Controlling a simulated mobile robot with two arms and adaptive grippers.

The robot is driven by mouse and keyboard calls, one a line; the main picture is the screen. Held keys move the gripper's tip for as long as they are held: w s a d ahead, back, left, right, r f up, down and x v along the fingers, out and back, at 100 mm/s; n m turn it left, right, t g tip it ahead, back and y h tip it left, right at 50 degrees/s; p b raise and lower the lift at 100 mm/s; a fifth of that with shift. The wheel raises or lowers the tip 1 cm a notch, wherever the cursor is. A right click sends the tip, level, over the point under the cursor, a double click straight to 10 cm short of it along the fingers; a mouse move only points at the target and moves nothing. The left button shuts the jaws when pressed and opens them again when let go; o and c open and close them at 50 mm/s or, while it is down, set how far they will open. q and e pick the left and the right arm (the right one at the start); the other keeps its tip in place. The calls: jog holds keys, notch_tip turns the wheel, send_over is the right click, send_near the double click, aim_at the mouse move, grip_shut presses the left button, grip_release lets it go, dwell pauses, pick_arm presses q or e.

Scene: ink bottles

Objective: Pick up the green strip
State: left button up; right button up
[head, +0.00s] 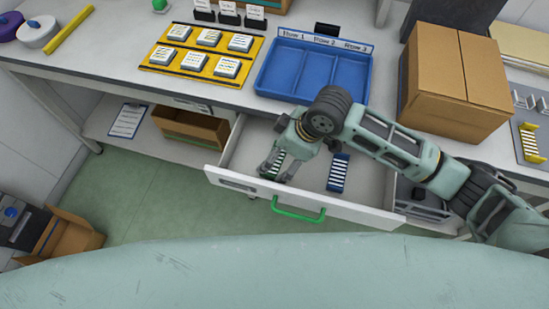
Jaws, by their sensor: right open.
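The green strip (280,156), with white segments, lies in the open white drawer (238,181) near its left side. My right gripper (279,172) reaches down into the drawer over the green strip with its fingers apart. The gripper partly hides the strip, and I cannot tell whether the fingers touch it. My left gripper is not in view.
A blue strip (338,173) lies to the right in the drawer. The drawer has a green handle (298,214). On the table above are a blue tray (314,71), a yellow rack (201,64) of white blocks and a cardboard box (457,84).

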jog(key=shift+x, duration=1.4)
jog(key=shift+c, duration=0.6)
jog(key=shift+c, duration=1.4)
jog(key=shift+r, duration=0.15)
